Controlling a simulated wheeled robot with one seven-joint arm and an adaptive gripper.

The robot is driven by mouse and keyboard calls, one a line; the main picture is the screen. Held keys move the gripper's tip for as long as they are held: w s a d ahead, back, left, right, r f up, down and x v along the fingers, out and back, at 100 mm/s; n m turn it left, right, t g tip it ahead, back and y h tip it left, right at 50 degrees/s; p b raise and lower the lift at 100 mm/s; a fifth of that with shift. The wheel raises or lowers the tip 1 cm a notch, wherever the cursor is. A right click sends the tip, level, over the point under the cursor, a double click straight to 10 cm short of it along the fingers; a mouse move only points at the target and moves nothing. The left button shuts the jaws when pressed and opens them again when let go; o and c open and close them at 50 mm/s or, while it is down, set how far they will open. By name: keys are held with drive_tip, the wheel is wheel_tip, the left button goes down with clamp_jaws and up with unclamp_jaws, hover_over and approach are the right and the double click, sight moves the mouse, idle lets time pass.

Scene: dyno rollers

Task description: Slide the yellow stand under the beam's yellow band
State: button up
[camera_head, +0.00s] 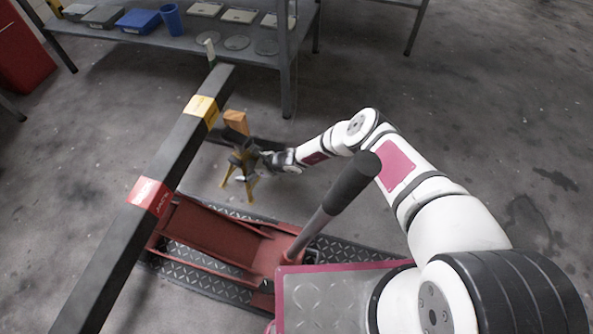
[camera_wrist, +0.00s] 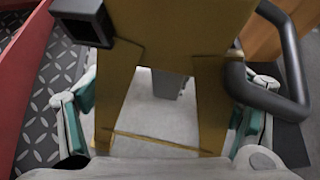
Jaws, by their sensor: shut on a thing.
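The yellow stand (camera_head: 249,184) stands on the floor to the right of the beam, with its splayed legs down; its upper part is partly hidden by dark parts. It fills the middle of the wrist view (camera_wrist: 175,32). My gripper (camera_head: 263,160) reaches it from the right. Its fingers lie on either side of the stand's legs in the wrist view, shut on the stand. The dark beam (camera_head: 180,146) runs diagonally overhead. Its yellow band (camera_head: 202,109) is up and left of the stand, and its red band (camera_head: 150,195) is nearer.
A red floor jack (camera_head: 215,232) with a black-gripped handle (camera_head: 350,180) stands in front of the stand, beside tread-plate strips (camera_head: 210,285). An orange-brown block (camera_head: 236,122) is just behind the stand. A shelf table (camera_head: 230,45) stands at the back. Floor to the right is clear.

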drive_tip(key=w+a, duration=0.2)
drive_tip(key=a, duration=0.7)
drive_tip(key=shift+w+a+f, duration=0.2)
drive_tip(key=shift+f, duration=0.05)
idle(0.4)
drive_tip(key=o, duration=1.9)
drive_tip(key=shift+w, duration=0.1)
drive_tip(key=shift+w+d+r, duration=0.1)
drive_tip(key=shift+d, duration=0.05)
